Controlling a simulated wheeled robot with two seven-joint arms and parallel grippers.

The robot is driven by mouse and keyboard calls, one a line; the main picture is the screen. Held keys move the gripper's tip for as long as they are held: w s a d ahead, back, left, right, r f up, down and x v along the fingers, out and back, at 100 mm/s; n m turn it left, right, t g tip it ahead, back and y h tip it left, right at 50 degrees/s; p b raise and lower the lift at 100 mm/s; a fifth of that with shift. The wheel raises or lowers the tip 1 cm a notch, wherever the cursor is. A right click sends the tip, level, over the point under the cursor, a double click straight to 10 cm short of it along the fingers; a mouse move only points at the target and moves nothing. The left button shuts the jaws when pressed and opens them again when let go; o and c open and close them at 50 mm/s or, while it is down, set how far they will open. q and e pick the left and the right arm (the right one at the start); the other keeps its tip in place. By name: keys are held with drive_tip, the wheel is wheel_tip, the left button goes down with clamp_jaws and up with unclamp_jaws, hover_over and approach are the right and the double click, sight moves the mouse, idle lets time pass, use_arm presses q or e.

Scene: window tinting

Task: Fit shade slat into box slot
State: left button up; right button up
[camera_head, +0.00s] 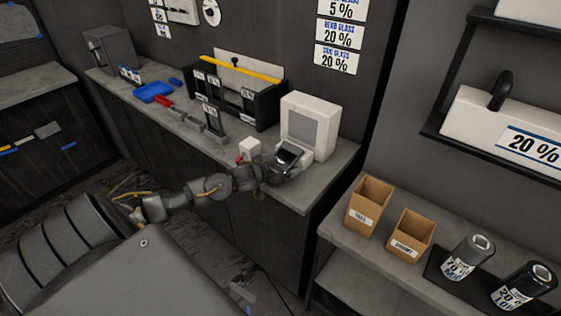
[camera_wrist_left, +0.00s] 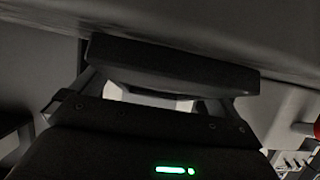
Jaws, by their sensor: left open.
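My left gripper (camera_head: 288,158) is open, close in front of the white machine with the grey screen. No slat can be made out in its jaws. In the left wrist view a dark bar (camera_wrist_left: 170,66) lies across the jaws, with pale light in the gap below it; I cannot tell whether it is a finger. A black slotted box (camera_head: 262,110) with several white labels stands at the back of the counter. A dark upright slat with a white label (camera_head: 211,112) stands in front of the box, in a low grey holder. My right gripper is not in view.
The white machine (camera_head: 311,125) and a small white block (camera_head: 249,149) stand near the gripper. A yellow bar (camera_head: 240,67) lies along the top of the box. A blue tray (camera_head: 153,92) is farther left. Cardboard boxes (camera_head: 369,205) and canisters (camera_head: 468,256) stand on the right bench.

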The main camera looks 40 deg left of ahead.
sight(288, 154)
use_arm(q)
drive_tip(key=c, duration=1.1)
drive_tip(key=shift+r, duration=0.15)
drive_tip(key=shift+r, duration=0.2)
drive_tip(key=r, duration=0.3)
drive_tip(key=shift+s+d+r, duration=0.15)
drive_tip(key=shift+s+d, duration=0.05)
drive_tip(key=shift+s, duration=0.05)
drive_tip(key=s+d+r, duration=0.5)
drive_tip(key=s+r, duration=0.1)
drive_tip(key=s, duration=0.1)
drive_tip(key=s+d+r, duration=0.3)
drive_tip(key=shift+s+d, duration=0.15)
drive_tip(key=shift+d, duration=0.15)
